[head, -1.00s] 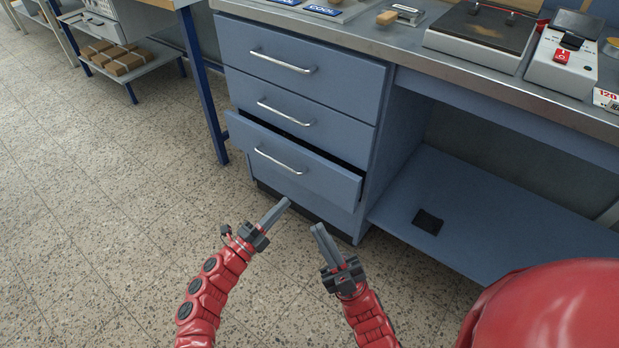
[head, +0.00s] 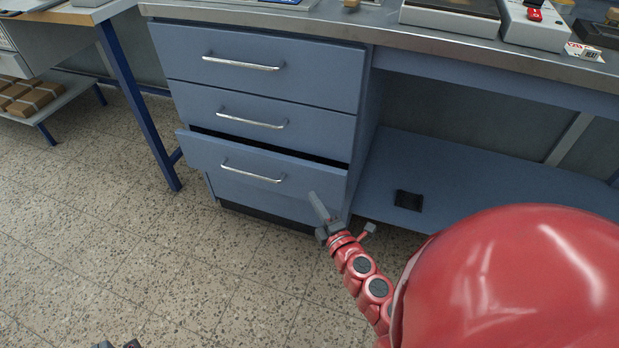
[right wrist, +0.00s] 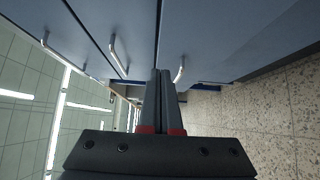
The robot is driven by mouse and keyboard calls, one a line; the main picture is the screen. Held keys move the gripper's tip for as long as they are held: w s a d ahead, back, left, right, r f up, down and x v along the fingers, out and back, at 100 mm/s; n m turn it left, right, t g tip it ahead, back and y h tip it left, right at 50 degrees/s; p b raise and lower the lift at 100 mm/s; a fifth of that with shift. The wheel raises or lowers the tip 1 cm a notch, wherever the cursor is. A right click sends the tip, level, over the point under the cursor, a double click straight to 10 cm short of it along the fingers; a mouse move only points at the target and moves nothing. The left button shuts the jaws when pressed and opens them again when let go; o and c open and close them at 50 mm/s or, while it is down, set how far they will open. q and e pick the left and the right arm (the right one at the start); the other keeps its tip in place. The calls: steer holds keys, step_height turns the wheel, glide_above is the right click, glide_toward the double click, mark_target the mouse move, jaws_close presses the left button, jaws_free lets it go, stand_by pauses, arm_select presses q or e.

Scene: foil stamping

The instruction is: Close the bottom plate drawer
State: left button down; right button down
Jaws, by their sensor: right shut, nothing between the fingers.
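The bottom plate drawer (head: 232,163) of the blue cabinet stands partly open, with a dark gap along its top edge and its bar handle (head: 252,172) on the front. My right gripper (head: 317,200) is shut and empty, in front of the right part of this drawer's front. Whether it touches the front I cannot tell. In the right wrist view the shut fingers (right wrist: 161,88) point along the drawer fronts, near the bottom handle (right wrist: 180,69). Only a dark bit of my left gripper (head: 120,344) shows at the bottom edge; its fingers cannot be made out.
The middle drawer (head: 300,128) and top drawer (head: 310,80) are shut. A low blue shelf (head: 480,195) with a small black pad (head: 408,200) lies to the right. A blue table leg (head: 140,105) stands at the left. The floor in front is clear.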

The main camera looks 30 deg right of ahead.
mark_target(313, 169)
steer(key=shift+w+d+b, duration=0.2)
steer(key=shift+w+d, duration=0.45)
steer(key=shift+w, duration=0.65)
steer(key=shift+w+d+b, duration=0.2)
steer(key=shift+w+d, duration=0.4)
steer(key=shift+w, duration=0.75)
steer(key=shift+w+d+b, duration=0.2)
steer(key=shift+w+d, duration=0.45)
steer(key=shift+w, duration=0.65)
steer(key=shift+w, duration=0.1)
steer(key=shift+w+d, duration=0.7)
steer(key=shift+d, duration=0.3)
steer(key=shift+a, duration=0.1)
